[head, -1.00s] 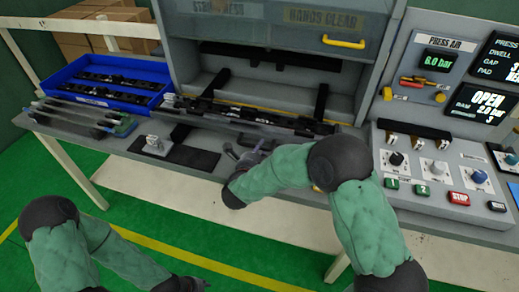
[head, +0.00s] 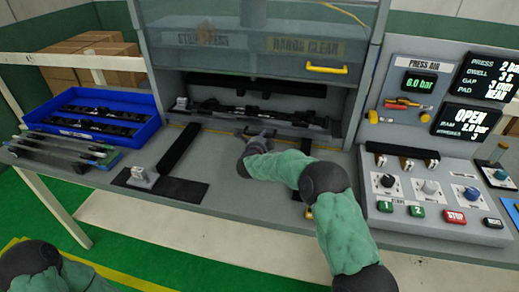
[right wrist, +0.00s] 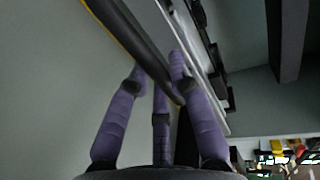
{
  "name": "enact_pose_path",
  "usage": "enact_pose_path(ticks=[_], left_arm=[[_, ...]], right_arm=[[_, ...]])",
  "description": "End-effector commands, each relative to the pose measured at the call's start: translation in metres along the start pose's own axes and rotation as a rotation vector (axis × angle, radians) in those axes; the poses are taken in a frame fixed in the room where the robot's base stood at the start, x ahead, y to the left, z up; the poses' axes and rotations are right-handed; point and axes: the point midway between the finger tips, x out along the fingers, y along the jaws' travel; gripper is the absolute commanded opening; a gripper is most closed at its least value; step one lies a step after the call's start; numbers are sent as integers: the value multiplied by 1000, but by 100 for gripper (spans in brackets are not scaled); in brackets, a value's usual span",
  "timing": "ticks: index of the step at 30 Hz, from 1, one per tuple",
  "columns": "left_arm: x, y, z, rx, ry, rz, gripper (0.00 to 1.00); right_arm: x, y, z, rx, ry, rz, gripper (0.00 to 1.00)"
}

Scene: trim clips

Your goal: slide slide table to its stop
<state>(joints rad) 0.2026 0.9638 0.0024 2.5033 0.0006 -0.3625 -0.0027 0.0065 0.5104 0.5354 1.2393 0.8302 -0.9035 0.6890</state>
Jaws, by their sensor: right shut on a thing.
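The slide table (head: 225,122) is a grey plate with long black trim parts on it. It sits inside the open press, deep between the side walls. Its dark front handle bar (right wrist: 140,40) crosses the right wrist view. My right gripper (head: 262,140) is at the front of the slide table, its purple fingers (right wrist: 165,85) closed around the bar. Black rails (head: 180,147) lie bare in front of the table. The gap between the table's rear edge and any stop cannot be made out. Only part of my left arm shows at the bottom left; its gripper is out of view.
A blue bin (head: 95,118) with black trims stands at the left, beside a rack of long strips (head: 60,150). A small clamp block (head: 140,178) sits on a dark mat. The control panel (head: 435,195) is at the right. The press guard (head: 265,45) is raised above the table.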

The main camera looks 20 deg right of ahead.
Motion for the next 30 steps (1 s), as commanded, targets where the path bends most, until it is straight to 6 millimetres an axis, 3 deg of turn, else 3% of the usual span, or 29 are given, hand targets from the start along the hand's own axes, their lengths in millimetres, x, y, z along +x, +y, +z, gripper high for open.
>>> enact_pose_path(ticks=[3,9,23,24,26,30], left_arm=[[-1,0,0,0,0,0,40],[-2,1,0,0,0,0,40],[-2,1,0,0,0,0,40],[-2,1,0,0,0,0,40],[-2,1,0,0,0,0,40],[-2,1,0,0,0,0,40]], right_arm=[[18,-4,0,2,2,-1,0],[34,-7,0,0,1,0,0],[39,-11,0,1,0,-4,0],[39,-11,-1,2,0,-5,26],[39,-12,-1,2,1,-5,43],[39,-10,0,1,1,-3,46]])
